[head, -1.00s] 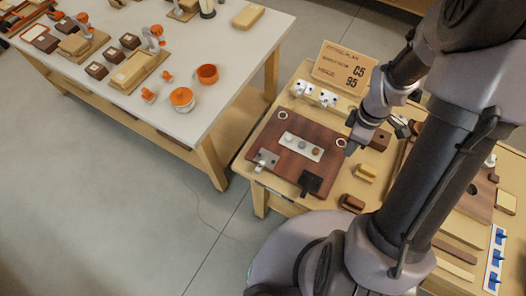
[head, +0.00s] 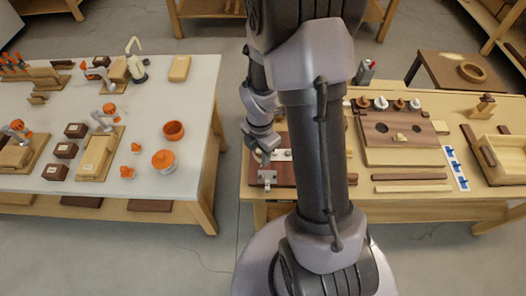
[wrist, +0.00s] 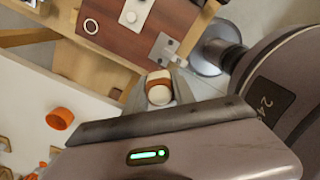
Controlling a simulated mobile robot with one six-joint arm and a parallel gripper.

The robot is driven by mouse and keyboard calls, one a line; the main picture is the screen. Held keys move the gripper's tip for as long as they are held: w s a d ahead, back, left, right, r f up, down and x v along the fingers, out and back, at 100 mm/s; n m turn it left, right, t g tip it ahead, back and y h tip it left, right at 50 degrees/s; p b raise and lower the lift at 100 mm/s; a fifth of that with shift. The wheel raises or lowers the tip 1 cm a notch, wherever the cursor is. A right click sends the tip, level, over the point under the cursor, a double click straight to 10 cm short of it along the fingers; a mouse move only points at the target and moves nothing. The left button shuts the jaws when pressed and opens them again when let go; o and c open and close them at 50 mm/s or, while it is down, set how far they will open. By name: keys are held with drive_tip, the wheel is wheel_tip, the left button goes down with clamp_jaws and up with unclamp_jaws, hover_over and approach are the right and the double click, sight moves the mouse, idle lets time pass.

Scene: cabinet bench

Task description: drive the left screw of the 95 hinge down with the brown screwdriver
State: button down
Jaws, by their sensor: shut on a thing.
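In the head view my gripper (head: 265,156) is over the left end of the dark red-brown board (head: 285,173), just behind a silver metal hinge (head: 267,177). In the wrist view my gripper (wrist: 160,88) is shut on a brown and cream handle, which looks like the brown screwdriver (wrist: 158,88), seen end-on. Its shaft and tip are hidden. The wrist view also shows the board (wrist: 115,35) and the silver hinge (wrist: 165,47) near the board's edge, just beyond the handle. No number is legible on the hinge, and its screws are too small to tell apart. My arm hides the board's right part.
A white table (head: 200,100) with orange pots (head: 164,159) and wooden blocks stands at the left, across a floor gap.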

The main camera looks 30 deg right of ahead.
drive_tip(key=shift+a+r, duration=0.1)
drive_tip(key=shift+a, duration=0.4)
drive_tip(key=f+b, duration=0.3)
drive_tip(key=d+f+b, duration=0.1)
drive_tip(key=f, duration=0.1)
drive_tip(key=shift+a+f+b, duration=0.1)
drive_tip(key=shift+f+b, duration=0.55)
drive_tip(key=shift+f, duration=0.4)
idle(0.9)
